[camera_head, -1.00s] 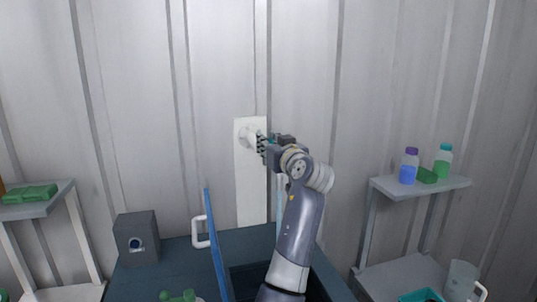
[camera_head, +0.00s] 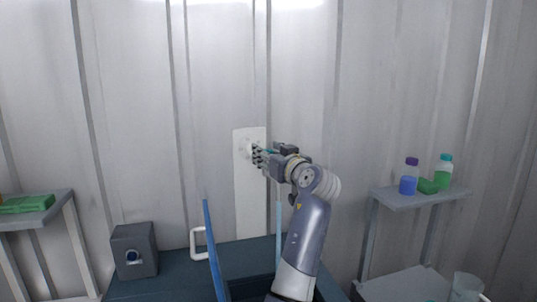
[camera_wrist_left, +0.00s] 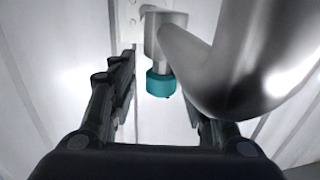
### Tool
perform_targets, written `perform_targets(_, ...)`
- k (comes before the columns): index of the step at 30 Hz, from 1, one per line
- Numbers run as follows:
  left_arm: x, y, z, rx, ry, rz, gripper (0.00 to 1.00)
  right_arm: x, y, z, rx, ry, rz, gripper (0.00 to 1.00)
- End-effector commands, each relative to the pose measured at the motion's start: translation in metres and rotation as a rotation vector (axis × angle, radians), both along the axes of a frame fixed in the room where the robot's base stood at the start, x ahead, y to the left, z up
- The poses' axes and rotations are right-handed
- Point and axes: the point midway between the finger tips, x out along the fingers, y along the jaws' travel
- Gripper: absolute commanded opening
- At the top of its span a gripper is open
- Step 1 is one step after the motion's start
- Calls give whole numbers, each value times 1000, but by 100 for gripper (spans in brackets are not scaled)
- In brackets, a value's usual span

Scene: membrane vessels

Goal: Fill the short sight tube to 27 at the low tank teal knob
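The teal knob (camera_wrist_left: 161,84) sits under a grey metal fitting in the left wrist view. A bit of teal also shows at my left gripper (camera_head: 259,157) in the head view. In the wrist view my left gripper (camera_wrist_left: 164,110) is open, with its fingers on either side of the knob and visible gaps. A pale blue upright strip (camera_head: 279,222), perhaps the sight tube, stands below the gripper, partly hidden by my arm. I cannot read any scale or level. My right gripper is out of view.
A white wall plate (camera_head: 249,205) with a pale fitting is behind the gripper. A large bent metal pipe (camera_wrist_left: 245,60) is close on the right in the wrist view. A blue upright panel (camera_head: 213,250) and grey box (camera_head: 133,250) stand below left. A right shelf (camera_head: 400,201) holds bottles.

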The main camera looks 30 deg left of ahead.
Motion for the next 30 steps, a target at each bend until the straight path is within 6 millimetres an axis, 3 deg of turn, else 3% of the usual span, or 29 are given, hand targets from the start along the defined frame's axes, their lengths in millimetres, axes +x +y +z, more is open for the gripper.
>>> perform_targets(8,-7,-13,-1,0,1,0,44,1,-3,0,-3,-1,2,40)
perform_targets(21,-53,-86,-1,-2,0,-3,44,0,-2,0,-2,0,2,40)
perform_targets(30,-64,-102,-1,1,1,0,44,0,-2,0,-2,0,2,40)
